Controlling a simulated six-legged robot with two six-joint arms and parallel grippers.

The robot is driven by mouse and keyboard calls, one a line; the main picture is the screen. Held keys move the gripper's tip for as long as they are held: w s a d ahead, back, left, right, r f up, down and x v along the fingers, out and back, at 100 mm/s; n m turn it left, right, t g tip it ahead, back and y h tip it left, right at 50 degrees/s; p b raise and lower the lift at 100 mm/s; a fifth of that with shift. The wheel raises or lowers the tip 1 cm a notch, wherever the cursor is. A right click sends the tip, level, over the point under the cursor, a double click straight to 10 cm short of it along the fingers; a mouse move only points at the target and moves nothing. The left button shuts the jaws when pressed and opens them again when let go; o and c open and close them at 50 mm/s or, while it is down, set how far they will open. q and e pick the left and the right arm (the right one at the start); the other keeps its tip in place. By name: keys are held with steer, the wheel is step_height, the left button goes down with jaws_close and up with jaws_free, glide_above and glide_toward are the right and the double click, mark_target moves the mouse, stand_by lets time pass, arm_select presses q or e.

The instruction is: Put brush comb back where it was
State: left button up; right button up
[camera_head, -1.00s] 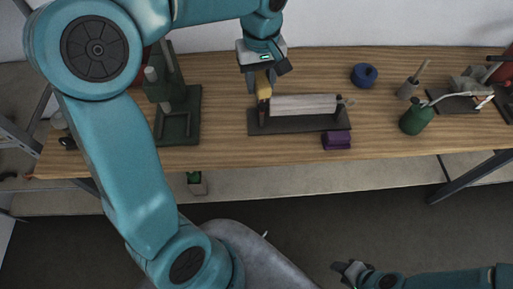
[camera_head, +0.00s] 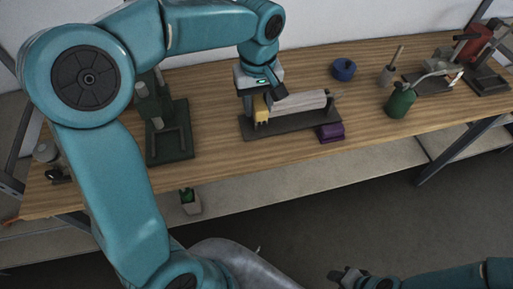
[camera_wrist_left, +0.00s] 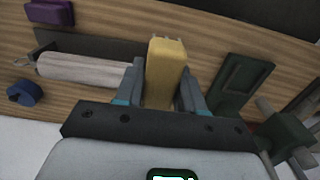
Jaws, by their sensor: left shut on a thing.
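The yellow brush comb (camera_head: 261,114), a block with short teeth, is held in my left gripper (camera_head: 257,103) at the left end of the white roller. In the left wrist view, the comb (camera_wrist_left: 165,72) stands between the two fingers, its teeth pointing away from the gripper. I cannot tell whether it touches the roller stand. My right gripper (camera_head: 348,276) is low in the head view, away from the bench; its jaws are too small and dark to read.
The white roller (camera_head: 298,101) lies on a dark stand (camera_head: 290,127) on the wooden bench.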

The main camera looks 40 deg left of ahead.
arm_select(q)
glide_above(257, 151)
step_height(257, 151, down, 12)
steer(key=shift+w+d+f, duration=0.1)
steer(key=shift+w+f, duration=0.05)
step_height(257, 151, down, 4)
steer(key=shift+f+p, duration=0.1)
steer(key=shift+p, duration=0.25)
steer(key=shift+f, duration=0.15)
steer(key=shift+f+b, duration=0.15)
steer(key=shift+b, duration=0.15)
steer(key=o, duration=1)
